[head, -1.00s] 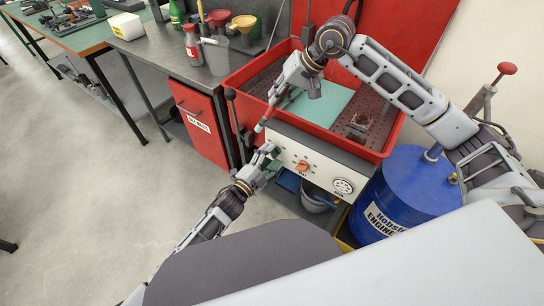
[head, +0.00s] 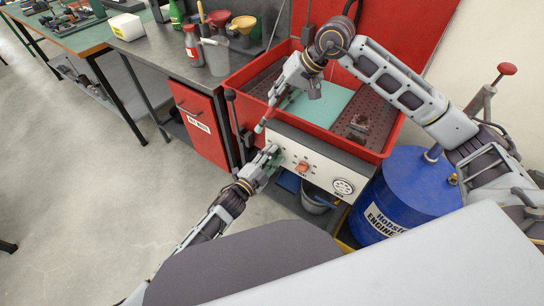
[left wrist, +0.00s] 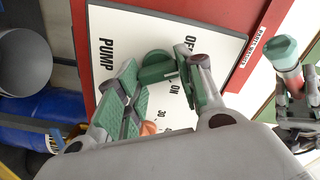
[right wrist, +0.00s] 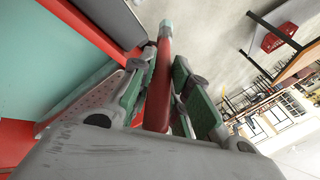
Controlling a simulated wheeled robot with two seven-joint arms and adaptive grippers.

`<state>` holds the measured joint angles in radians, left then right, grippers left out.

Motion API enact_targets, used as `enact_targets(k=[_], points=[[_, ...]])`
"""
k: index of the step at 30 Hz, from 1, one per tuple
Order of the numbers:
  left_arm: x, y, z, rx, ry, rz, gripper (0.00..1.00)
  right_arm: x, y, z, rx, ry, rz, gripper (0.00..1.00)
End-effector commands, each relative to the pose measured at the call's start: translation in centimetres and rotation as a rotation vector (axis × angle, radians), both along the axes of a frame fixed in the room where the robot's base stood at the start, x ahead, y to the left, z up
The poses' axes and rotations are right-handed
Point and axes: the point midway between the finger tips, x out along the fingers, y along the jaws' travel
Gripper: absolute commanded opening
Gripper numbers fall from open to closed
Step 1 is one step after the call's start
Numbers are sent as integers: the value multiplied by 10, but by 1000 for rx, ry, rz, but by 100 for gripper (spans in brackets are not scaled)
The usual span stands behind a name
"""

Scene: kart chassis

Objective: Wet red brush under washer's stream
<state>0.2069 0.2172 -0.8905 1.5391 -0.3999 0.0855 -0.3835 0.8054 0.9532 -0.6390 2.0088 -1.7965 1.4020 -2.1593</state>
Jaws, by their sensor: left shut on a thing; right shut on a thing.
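The parts washer is a red basin (head: 392,142) with a white front panel (head: 325,170). My left gripper (head: 273,156) is at the panel's left end, shut on the green pump knob (left wrist: 156,68), which lies between OFF and ON markings in the left wrist view. My right gripper (head: 282,97) is shut on the red brush (right wrist: 158,88) above the basin's left front edge. The brush's pale teal tip (head: 259,128) points down and toward the front. The brush also shows in the left wrist view (left wrist: 288,72). No stream of liquid is visible.
An orange knob (head: 303,166) and a gauge (head: 343,186) are on the panel. A blue drum (head: 405,185) stands to the right, a steel bench (head: 160,48) to the left.

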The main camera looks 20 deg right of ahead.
Motion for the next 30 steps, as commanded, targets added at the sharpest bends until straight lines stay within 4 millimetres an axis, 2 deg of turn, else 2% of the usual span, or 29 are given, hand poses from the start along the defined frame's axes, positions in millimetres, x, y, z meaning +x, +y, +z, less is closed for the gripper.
enact_targets(k=[18, 30], points=[[1, 1, 2, -172, 222, 0, 13, 0, 0, 28, 0, 0, 0, 0], [1, 1, 0, -190, 246, 0, 13, 0, 0, 28, 0, 0, 0, 0]])
